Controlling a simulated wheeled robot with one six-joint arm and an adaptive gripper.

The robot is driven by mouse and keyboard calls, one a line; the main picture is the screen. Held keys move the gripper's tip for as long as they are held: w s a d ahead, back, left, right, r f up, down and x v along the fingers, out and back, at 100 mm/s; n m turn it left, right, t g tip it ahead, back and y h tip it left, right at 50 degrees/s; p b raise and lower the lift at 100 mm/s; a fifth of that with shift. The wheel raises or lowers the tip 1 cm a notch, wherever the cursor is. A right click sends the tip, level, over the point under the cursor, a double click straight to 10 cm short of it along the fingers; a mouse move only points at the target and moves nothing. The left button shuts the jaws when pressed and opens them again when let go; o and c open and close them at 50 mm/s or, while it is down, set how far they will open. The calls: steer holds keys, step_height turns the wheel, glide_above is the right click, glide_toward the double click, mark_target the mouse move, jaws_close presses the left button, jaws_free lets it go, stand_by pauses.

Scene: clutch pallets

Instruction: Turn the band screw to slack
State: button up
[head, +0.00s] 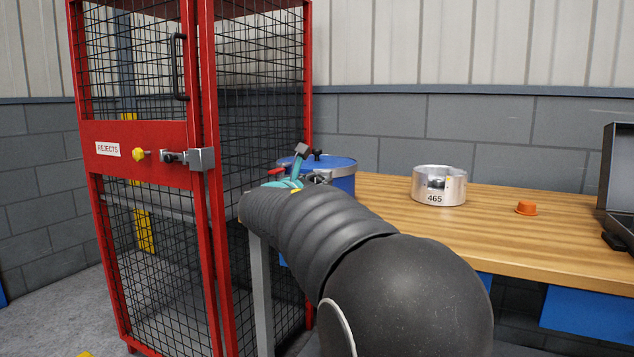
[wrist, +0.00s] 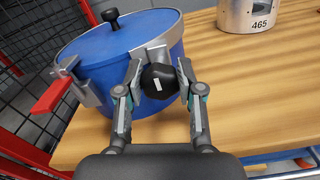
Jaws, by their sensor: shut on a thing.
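The blue pot (wrist: 98,52) with a blue lid stands on the wooden bench, and in the head view it is the blue drum (head: 342,175) partly behind my arm. A metal band (wrist: 152,50) clasps its rim. The band screw has a black faceted knob (wrist: 157,88) with a white mark on its face, at the pot's side facing my wrist camera. My gripper (wrist: 161,72) is shut on this knob, one finger on each side. In the head view my arm hides most of the gripper.
A red lever (wrist: 54,92) sticks out at the pot's left. A red mesh reject cage (head: 205,170) stands close on the left. A silver ring marked 465 (head: 438,187), an orange knob (head: 526,208) and a dark open case (head: 620,190) are on the bench (head: 400,215).

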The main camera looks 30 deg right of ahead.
steer(key=o, duration=1.2)
steer(key=shift+c, duration=0.2)
steer(key=v, duration=1.2)
